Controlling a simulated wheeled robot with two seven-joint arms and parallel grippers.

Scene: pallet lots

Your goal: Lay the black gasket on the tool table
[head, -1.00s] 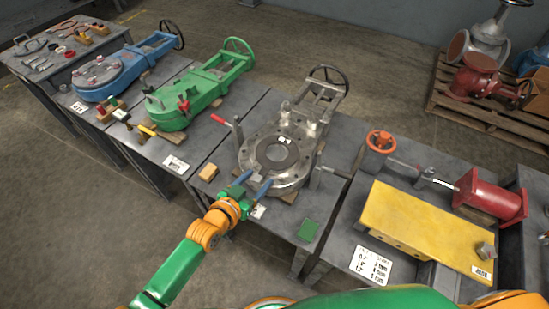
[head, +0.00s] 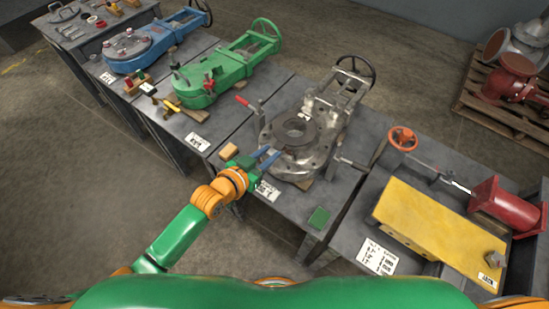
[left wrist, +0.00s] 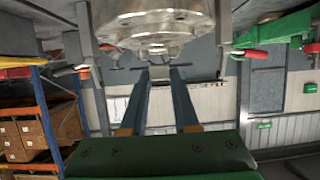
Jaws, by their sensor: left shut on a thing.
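The black gasket (head: 297,131) is a dark flat ring at the round flange of the grey metal valve (head: 296,166) in the head view. My left gripper (head: 271,156) is at the near left side of the flange, its blue fingers closed on the gasket's near edge. Whether the gasket is clear of the flange I cannot tell. In the left wrist view the two fingers (left wrist: 161,90) point towards the metal flange (left wrist: 150,22); the gasket is not clear there. The tool table (head: 86,44) is at the far upper left, with hand tools and rings on it. My right gripper is not in view.
A green valve (head: 215,85) and a blue valve (head: 140,52) stand on tables between the grey valve and the tool table. A yellow block (head: 430,228) is at right.

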